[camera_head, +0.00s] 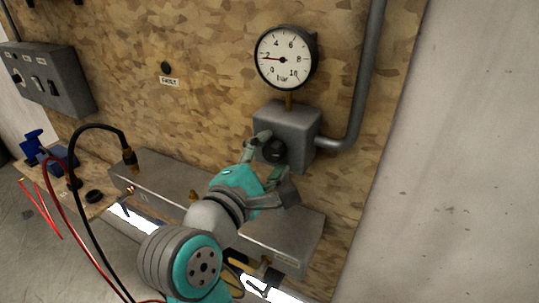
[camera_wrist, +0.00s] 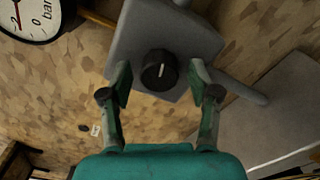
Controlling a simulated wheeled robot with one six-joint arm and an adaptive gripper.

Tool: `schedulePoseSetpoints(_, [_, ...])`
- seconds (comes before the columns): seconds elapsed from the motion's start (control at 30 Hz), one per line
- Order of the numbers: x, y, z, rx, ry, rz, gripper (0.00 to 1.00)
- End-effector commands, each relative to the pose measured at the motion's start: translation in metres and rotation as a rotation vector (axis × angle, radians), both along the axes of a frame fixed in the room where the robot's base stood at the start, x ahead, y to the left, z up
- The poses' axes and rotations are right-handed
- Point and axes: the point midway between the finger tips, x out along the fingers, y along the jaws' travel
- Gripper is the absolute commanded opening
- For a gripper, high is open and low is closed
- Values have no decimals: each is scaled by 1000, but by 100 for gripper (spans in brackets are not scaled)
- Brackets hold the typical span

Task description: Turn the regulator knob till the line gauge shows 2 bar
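The round white line gauge (camera_head: 284,74) is mounted on the board above the grey regulator box (camera_head: 300,122). Its red needle points left, at about the 2 mark. It also shows partly in the wrist view (camera_wrist: 45,25), cut off by the picture edge. The black regulator knob (camera_wrist: 160,70) with a white line sits on the box face. In the head view the knob (camera_head: 275,150) is partly hidden by my gripper. My gripper (camera_wrist: 162,78) is open, its fingers on either side of the knob, with visible gaps between them and the knob.
A grey pipe (camera_head: 362,85) runs from the box's right side up the board. A metal channel (camera_head: 155,181) lies below, with black and red hoses at the left.

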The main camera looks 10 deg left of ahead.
Motion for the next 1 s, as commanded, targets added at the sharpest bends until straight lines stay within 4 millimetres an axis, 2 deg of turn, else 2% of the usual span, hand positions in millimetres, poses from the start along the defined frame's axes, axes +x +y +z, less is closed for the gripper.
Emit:
schedulePoseSetpoints(0.37, [-6,3,0,0,-1,3,64])
schedulePoseSetpoints(0.47, [-18,7,1,0,-3,4,64])
schedulePoseSetpoints(0.8, [-80,30,0,0,-2,5,64])
schedulePoseSetpoints(1.0, [-103,39,0,0,-1,3,64])
